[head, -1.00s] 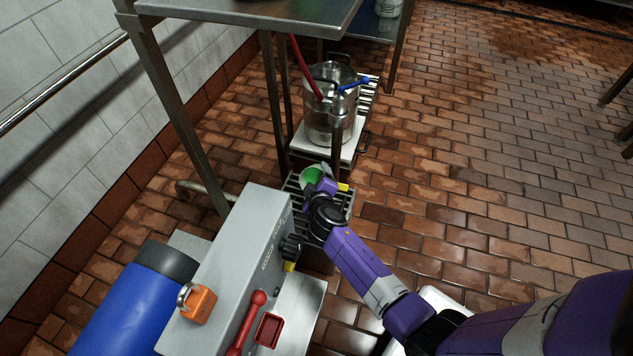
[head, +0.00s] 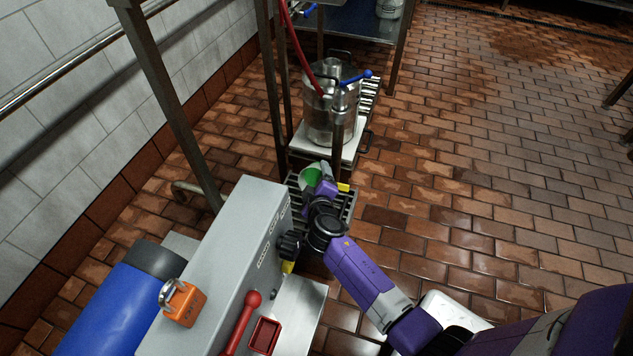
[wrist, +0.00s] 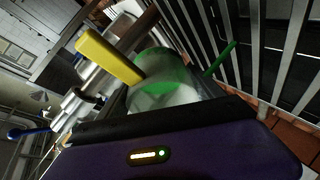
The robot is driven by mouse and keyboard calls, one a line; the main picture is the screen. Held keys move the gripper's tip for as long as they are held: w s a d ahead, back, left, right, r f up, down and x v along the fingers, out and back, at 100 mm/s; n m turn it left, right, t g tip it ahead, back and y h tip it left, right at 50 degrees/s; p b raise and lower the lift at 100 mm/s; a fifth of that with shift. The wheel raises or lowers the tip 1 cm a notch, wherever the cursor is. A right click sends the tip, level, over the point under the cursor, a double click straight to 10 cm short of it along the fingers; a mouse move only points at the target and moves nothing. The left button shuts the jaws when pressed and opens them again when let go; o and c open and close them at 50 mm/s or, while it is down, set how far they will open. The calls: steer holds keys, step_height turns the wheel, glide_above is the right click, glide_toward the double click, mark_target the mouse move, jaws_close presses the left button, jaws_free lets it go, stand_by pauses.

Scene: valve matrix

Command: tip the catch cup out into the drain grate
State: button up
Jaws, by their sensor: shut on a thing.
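The catch cup shows green in the head view (head: 311,178), over the slatted drain grate (head: 347,205). In the wrist view the cup (wrist: 165,95) is pale and cloudy with a green band, and it looks tilted. A thin green bar sticks out beside it. My gripper (head: 325,185) is shut on the cup; one yellow finger (wrist: 110,58) shows in the wrist view. The grate's bars (wrist: 265,45) run behind the cup there. I cannot see whether anything is in the cup or pouring out. My arm hides part of the grate.
A steel pot (head: 331,115) with a red hose and blue-handled valve stands behind the grate on a white-topped stand. A grey control box (head: 225,245) with knobs, a red lever and an orange lock stands close on the left. Table legs stand near. Tiled floor is open to the right.

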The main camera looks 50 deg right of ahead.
mark_target(313, 178)
steer(key=shift+s+a+t+h+b, duration=0.15)
steer(key=shift+t+h+b, duration=0.2)
steer(key=shift+b, duration=1.7)
steer(key=shift+a+r+n+t+h, duration=0.1)
steer(key=shift+n+t+h, duration=0.2)
steer(key=shift+h, duration=0.25)
steer(key=shift+s+a+r+n+t+h, duration=0.1)
steer(key=shift+a+r+n+t+h, duration=0.15)
steer(key=shift+t+h, duration=0.25)
steer(key=shift+s+a+r+n+t+h, duration=0.15)
steer(key=shift+n+t+h, duration=0.15)
steer(key=shift+h, duration=0.2)
steer(key=shift+a+r+n+t+h, duration=0.35)
steer(key=shift+t+h, duration=0.15)
steer(key=shift+t, duration=0.15)
steer(key=shift+a+r+n+t+h, duration=0.2)
steer(key=shift+r+n+t+h, duration=0.1)
steer(key=shift+t+h, duration=0.25)
steer(key=shift+s, duration=0.1)
